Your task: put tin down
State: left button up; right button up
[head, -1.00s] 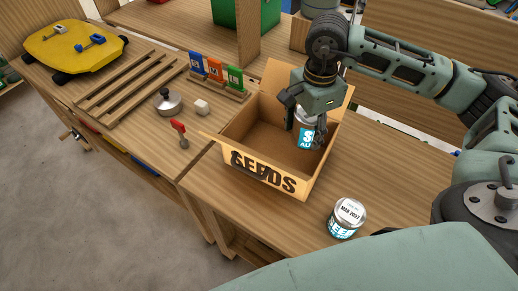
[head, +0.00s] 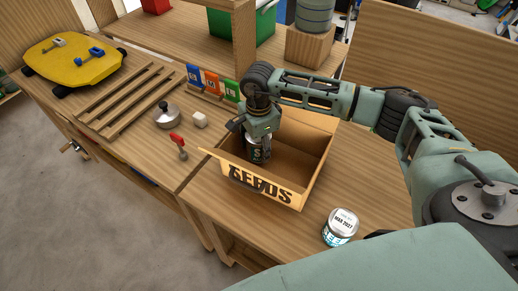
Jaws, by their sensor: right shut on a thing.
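My right gripper (head: 258,148) points down inside the open cardboard box (head: 271,190), near its left side. It is shut on a tin (head: 261,152), which is partly hidden by the fingers. The tin is low in the box; I cannot tell whether it touches the bottom. A second tin (head: 340,228) with a silver lid and a blue and white label stands upright on the table, to the right of the box. My left gripper is not in view.
Seed packets (head: 211,82) stand in a row behind the box. The box's right half looks empty.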

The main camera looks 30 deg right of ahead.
aim_at(259, 153)
notch_tip(259, 153, down, 2)
jog(key=shift+f+p, duration=0.1)
jog(key=shift+p, duration=0.2)
jog(key=shift+f, duration=0.2)
jog(key=shift+f+b, duration=0.2)
jog(key=shift+b, duration=0.1)
jog(key=o, duration=1.2)
jog(key=shift+r, duration=0.15)
